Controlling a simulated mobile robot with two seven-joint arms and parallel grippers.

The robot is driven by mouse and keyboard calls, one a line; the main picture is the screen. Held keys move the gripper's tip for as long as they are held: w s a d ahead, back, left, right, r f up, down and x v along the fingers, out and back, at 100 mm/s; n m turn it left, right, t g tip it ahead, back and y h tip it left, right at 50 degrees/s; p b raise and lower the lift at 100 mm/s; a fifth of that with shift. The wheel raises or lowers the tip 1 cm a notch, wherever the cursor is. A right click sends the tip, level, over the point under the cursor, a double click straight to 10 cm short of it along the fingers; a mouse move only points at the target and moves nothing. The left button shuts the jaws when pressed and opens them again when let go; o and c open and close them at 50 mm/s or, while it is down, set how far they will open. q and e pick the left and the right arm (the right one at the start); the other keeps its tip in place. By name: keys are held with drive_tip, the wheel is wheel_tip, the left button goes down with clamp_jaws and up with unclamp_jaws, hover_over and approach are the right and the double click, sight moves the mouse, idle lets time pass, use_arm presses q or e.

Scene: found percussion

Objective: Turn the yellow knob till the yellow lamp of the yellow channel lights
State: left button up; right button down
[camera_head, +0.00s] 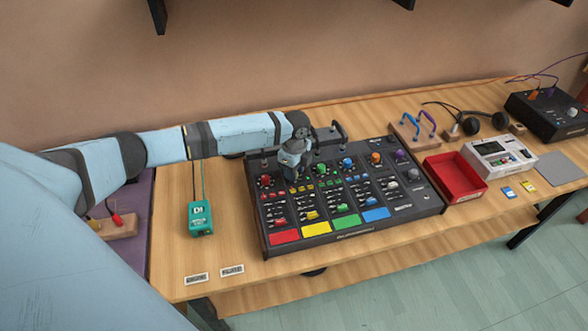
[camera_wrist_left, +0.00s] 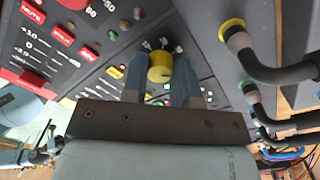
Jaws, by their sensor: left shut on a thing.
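The black mixer (camera_head: 350,228) lies on the table with red, yellow, green and blue pads along its front. The yellow knob (camera_wrist_left: 159,67) stands between my left gripper's two fingers in the left wrist view, and they are shut on it. In the head view my left gripper (camera_head: 292,176) reaches down onto the mixer's back left part and hides the yellow knob. The yellow pad (camera_head: 315,228) marks the yellow channel. I cannot make out whether its yellow lamp is lit. My right gripper is not in view.
The red knob (camera_head: 265,181) is close on the left, the green knob (camera_head: 322,168) on the right. Plugged cables (camera_wrist_left: 262,68) rise at the mixer's back edge. A teal box (camera_head: 201,218) stands left of the mixer, a red tray (camera_head: 457,190) right of it.

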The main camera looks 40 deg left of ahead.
use_arm(q)
drive_tip(key=o, duration=0.7)
drive_tip(key=shift+o, duration=1.1)
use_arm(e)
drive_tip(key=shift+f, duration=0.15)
use_arm(q)
drive_tip(key=shift+r, duration=0.1)
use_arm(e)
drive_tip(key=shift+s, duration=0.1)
use_arm(q)
wheel_tip(320, 180, up, 14)
drive_tip(key=shift+w, duration=0.3)
drive_tip(key=shift+f, duration=0.2)
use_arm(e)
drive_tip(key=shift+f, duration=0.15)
